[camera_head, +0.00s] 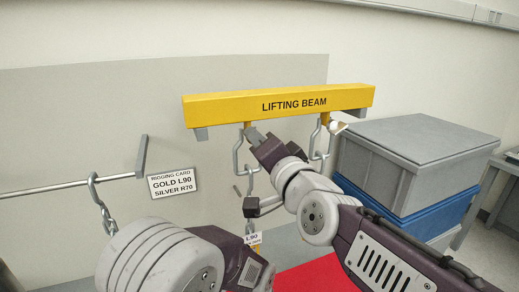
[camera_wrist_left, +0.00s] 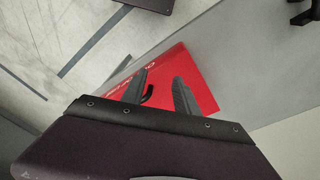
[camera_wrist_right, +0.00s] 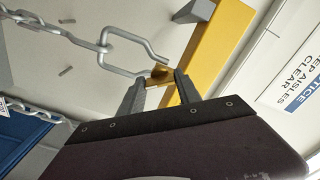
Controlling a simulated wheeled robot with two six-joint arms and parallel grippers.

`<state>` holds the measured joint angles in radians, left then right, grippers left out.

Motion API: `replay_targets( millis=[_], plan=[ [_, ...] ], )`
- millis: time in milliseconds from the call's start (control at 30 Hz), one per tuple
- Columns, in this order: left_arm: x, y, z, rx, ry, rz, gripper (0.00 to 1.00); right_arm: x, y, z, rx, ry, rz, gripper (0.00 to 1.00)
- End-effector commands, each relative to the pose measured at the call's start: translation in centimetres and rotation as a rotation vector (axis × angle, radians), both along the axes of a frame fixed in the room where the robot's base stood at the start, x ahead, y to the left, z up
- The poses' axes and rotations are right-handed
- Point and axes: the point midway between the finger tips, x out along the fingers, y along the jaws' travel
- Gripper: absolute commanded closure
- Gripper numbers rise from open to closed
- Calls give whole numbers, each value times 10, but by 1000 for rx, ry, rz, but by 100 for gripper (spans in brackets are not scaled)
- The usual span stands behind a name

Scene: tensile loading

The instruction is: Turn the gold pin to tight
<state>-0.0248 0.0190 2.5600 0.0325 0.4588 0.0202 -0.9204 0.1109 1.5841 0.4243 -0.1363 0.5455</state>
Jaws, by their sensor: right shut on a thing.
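The yellow lifting beam (camera_head: 280,103) hangs across the head view with a shackle and chain under each end. In the right wrist view the gold pin (camera_wrist_right: 160,76) sits at the open end of a grey shackle (camera_wrist_right: 125,48), beneath the yellow beam (camera_wrist_right: 215,50). My right gripper (camera_wrist_right: 160,88) is shut on the gold pin, its fingertips on either side. In the head view my right gripper (camera_head: 256,142) is at the left shackle and hides the pin. My left gripper (camera_wrist_left: 160,82) is open and empty above a red mat (camera_wrist_left: 195,70).
A rigging card (camera_head: 173,183) reads GOLD L90, SILVER R70. An L90 tag (camera_head: 252,239) hangs below the left chain. A pale pin (camera_head: 337,127) shows at the right shackle. Grey and blue crates (camera_head: 410,160) stand at right. A chain (camera_head: 98,195) hangs from a rod at left.

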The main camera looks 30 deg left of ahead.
Motion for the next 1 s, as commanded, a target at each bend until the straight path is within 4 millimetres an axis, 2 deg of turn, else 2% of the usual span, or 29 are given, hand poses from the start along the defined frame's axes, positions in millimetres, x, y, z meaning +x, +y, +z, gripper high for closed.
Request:
replay_targets(
  millis=[300, 767, 800, 867, 1000],
  plan=[
    [0, 0, -5, 0, 0, 0, 64, 0, 0, -1, 55, 66, 0, 100],
    [0, 0, -5, 0, 0, 0, 64, 0, 0, -1, 63, 77, 0, 100],
    [0, 0, -5, 0, 0, 0, 64, 0, 0, -1, 63, 77, 0, 57],
    [0, 0, -5, 0, 0, 0, 64, 0, 0, -1, 63, 75, 0, 41],
    [0, 0, -5, 0, 0, 0, 64, 0, 0, -1, 62, 75, 0, 38]
  ],
)
